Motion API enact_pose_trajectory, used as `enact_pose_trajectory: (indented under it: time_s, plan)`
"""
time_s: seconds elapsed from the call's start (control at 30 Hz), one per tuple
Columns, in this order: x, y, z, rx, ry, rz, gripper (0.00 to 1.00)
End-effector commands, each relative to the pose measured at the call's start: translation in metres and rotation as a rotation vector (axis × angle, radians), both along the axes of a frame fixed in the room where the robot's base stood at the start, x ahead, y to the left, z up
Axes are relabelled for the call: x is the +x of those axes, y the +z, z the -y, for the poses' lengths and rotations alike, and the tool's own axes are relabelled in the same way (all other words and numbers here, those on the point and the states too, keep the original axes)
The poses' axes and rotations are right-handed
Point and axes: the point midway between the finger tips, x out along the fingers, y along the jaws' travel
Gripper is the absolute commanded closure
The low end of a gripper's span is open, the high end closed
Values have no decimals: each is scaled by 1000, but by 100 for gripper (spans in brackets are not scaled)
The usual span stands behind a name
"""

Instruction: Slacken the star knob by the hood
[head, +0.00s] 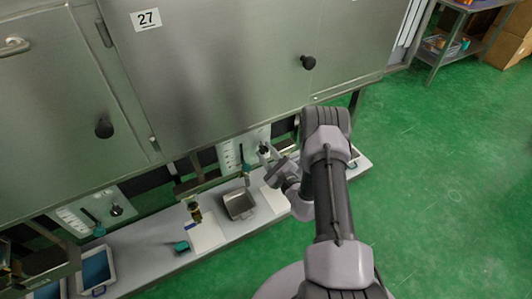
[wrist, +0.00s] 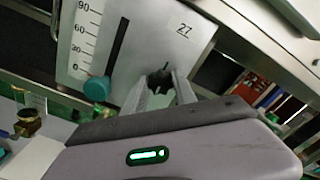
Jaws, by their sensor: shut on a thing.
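The dark star knob (wrist: 163,74) sits on a pale plate marked 27, right of a slotted scale. In the wrist view my gripper (wrist: 162,88) has its two fingers closed around the knob, which they partly hide. In the head view my gripper (head: 270,155) reaches the same scale plate (head: 232,153), under the steel hood (head: 220,60) labelled 27. A teal slider knob (wrist: 97,88) stands near the 0 mark of the scale, left of my fingers.
A similar plate with a dark knob (head: 116,210) is further left. On the bench below are a metal tray (head: 239,205), a brass fitting (head: 195,212) and a teal item (head: 182,247). Green floor is free at right; a shelf (head: 458,45) stands at the back.

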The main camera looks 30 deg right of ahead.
Motion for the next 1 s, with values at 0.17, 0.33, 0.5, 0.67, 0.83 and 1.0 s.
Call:
enact_pose_trajectory:
  time_s: [0.17,0.33,0.5,0.67,0.83,1.0]
  plan:
    - [0,0,0,-2,0,-1,100]
    - [0,0,0,-2,1,-1,100]
    - [0,0,0,-1,1,-1,45]
    - [0,0,0,-1,1,-1,45]
    - [-7,0,1,1,0,-2,45]
    - [-46,2,3,3,-4,-5,45]
